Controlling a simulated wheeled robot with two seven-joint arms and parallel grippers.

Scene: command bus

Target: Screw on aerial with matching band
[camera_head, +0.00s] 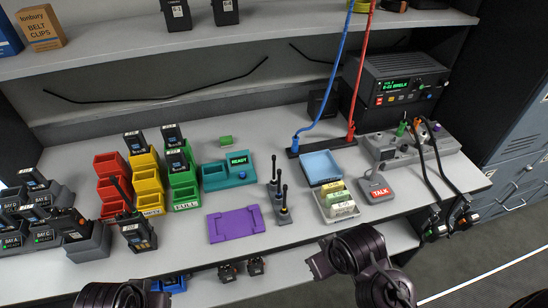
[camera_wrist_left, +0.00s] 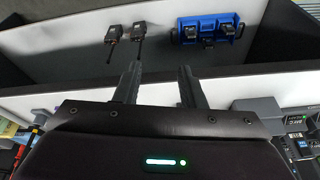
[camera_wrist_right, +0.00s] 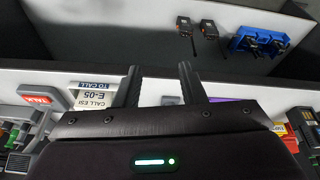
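Thin black aerials (camera_head: 284,196) stand upright in a small holder right of the purple mat (camera_head: 236,225) in the head view; their bands are too small to tell apart. A black radio (camera_head: 139,236) with an orange mark and a dark aerial stands in front of the yellow bins. Other radios (camera_head: 40,215) stand in the bay chargers at the far left. My left gripper (camera_wrist_left: 157,86) is open and empty in the left wrist view. My right gripper (camera_wrist_right: 160,84) is open and empty in the right wrist view. Neither gripper's fingers show clearly in the head view.
Red, yellow and green bins (camera_head: 185,200) stand left of a teal READY station (camera_head: 222,178). A blue tray (camera_head: 320,167), a TALK unit (camera_head: 376,188) and a grey panel with cables (camera_head: 395,148) fill the right. A lower shelf holds a blue holder (camera_wrist_left: 222,28) and small radios.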

